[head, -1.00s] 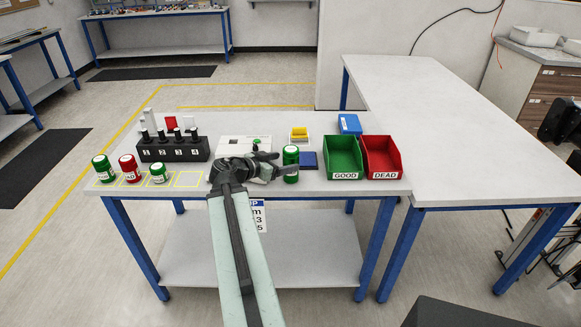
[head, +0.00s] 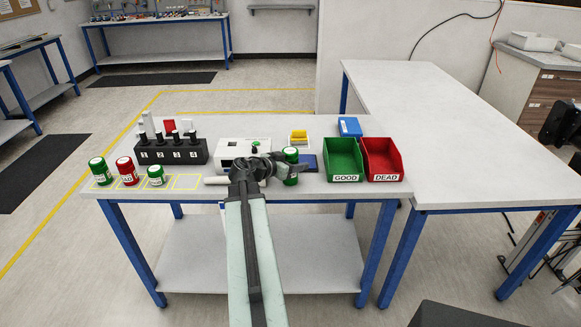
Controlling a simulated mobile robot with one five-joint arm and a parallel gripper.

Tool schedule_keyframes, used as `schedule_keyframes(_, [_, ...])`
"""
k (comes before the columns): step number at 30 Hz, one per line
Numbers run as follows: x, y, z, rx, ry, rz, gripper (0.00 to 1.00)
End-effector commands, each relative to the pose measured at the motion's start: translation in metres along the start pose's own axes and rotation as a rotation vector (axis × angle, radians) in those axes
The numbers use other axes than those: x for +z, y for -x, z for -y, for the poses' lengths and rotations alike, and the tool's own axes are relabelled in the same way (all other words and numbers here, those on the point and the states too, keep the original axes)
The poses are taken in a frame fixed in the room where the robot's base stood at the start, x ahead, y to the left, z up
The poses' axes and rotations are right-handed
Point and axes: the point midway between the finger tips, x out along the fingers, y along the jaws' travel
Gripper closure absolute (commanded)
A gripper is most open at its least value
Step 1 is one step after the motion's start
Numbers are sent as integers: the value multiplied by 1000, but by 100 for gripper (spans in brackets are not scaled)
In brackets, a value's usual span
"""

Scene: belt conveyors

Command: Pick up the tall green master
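A tall green can with a white top (head: 292,154) stands upright on the front table, right of the middle. It is taller than the cans at the left. My gripper (head: 290,170) reaches it from the left, with a finger crossing in front of its lower half. The other finger is mostly hidden, so I cannot tell whether the jaws press on the can. The can appears to stand on the table still.
A green can (head: 98,171), a red can (head: 126,172) and a shorter green can (head: 156,176) stand left by yellow squares. Behind are a black socket block (head: 172,153) and white device (head: 233,149). Green GOOD (head: 344,160) and red DEAD bins (head: 383,160) stand right.

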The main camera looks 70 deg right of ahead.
Motion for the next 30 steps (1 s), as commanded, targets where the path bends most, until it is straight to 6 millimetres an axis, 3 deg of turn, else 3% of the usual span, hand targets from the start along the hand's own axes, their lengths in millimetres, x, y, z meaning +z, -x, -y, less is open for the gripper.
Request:
schedule_keyframes(1, [0,0,0,-1,0,0,91])
schedule_keyframes(2, [0,0,0,-1,0,0,99])
schedule_keyframes(3, [0,0,0,-1,0,0,100])
schedule_keyframes(14, [-5,3,1,-2,1,-1,100])
schedule_keyframes(26, [-38,19,5,-8,4,-1,100])
schedule_keyframes(30, [-28,35,-2,-9,3,-1,100])
